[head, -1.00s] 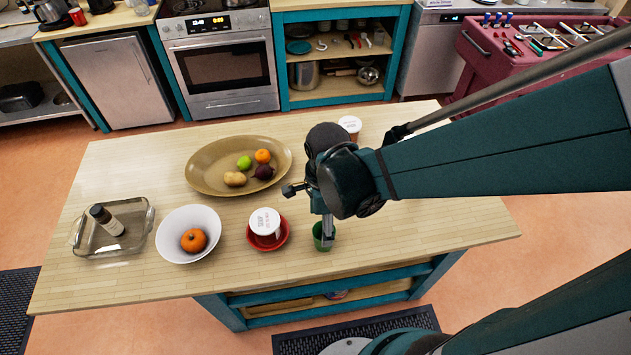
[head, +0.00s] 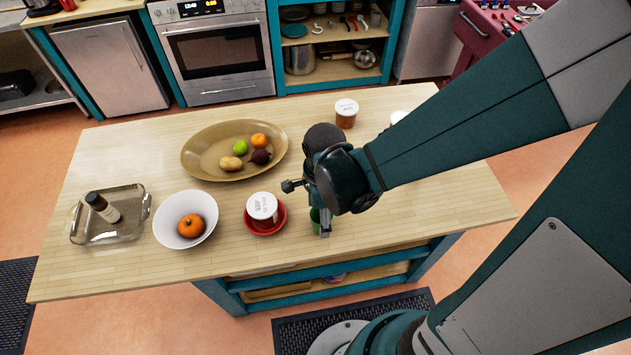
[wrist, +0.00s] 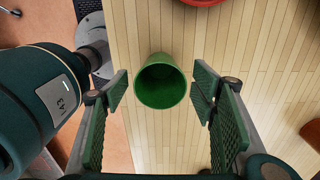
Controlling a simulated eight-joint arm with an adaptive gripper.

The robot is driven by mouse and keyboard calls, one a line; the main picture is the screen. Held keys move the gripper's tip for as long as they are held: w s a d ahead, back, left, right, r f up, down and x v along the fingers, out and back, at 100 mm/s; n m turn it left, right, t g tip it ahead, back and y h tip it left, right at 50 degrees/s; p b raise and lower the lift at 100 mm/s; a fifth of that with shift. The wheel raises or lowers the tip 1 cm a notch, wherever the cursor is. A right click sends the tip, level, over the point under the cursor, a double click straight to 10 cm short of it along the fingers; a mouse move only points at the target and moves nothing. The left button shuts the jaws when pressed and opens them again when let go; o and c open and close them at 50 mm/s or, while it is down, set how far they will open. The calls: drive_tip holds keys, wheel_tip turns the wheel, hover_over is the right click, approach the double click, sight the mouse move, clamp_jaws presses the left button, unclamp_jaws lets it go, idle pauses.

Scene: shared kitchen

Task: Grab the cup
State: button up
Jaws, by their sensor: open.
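The green cup (wrist: 161,82) stands upright on the wooden table, its open mouth facing the wrist camera. In the head view the cup (head: 315,217) is mostly hidden behind my gripper (head: 322,226). In the wrist view my gripper (wrist: 160,92) is open, with one finger pad on each side of the cup. There is a visible gap between the cup and each pad, so the cup is not held.
A fruit platter (head: 203,147) lies behind. The table's front edge is close.

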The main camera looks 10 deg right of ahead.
idle(0.4)
drive_tip(key=c, duration=0.9)
drive_tip(key=shift+c, duration=0.2)
drive_tip(key=shift+r, duration=0.15)
drive_tip(key=shift+c, duration=0.2)
wheel_tip(320, 180, up, 10)
drive_tip(key=p, duration=0.1)
idle(0.7)
